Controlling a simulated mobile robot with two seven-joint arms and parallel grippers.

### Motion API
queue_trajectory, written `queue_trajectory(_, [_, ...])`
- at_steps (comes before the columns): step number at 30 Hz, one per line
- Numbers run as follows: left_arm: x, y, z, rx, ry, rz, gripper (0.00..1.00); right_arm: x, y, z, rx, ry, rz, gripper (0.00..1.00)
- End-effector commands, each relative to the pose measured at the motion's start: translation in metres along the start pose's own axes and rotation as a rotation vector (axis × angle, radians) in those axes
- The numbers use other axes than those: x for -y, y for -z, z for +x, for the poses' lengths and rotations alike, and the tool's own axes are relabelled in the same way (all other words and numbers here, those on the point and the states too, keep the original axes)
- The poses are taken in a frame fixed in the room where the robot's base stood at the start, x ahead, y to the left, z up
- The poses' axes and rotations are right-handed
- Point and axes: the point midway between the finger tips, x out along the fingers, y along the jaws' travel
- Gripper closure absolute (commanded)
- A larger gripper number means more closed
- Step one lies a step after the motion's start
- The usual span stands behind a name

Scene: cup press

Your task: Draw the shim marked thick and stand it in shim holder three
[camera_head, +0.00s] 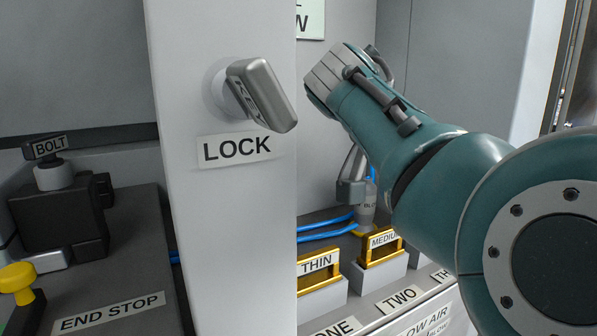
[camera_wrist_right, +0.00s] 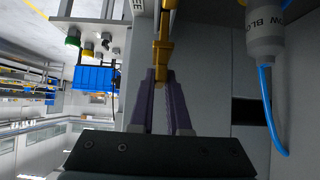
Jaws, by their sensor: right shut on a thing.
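In the right wrist view, my right gripper (camera_wrist_right: 161,88) is shut on a gold piece (camera_wrist_right: 162,48), which looks like a shim's handle. Its marking cannot be read, and its lower end is out of view. In the head view my right arm hides the gripper and this piece. A gold shim marked THIN (camera_head: 318,264) stands in the holder labelled ONE (camera_head: 322,300). A gold shim marked MEDIUM (camera_head: 383,240) stands in the holder labelled TWO (camera_head: 384,275). My left gripper is not in view.
A white post with a LOCK lever (camera_head: 262,95) stands left of the shims. A bottle (camera_wrist_right: 266,30) with a blue hose hangs close beside my right gripper. A bolt block (camera_head: 62,215) and a yellow knob (camera_head: 18,278) are at the far left.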

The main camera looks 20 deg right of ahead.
Motion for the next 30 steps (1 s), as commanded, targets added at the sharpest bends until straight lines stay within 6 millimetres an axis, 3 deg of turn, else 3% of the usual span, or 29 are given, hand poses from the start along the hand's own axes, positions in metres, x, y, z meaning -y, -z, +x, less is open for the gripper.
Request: queue_trajectory(30, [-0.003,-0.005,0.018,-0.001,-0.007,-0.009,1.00,0.000,-0.018,0.015,-0.003,0.001,0.001,1.00])
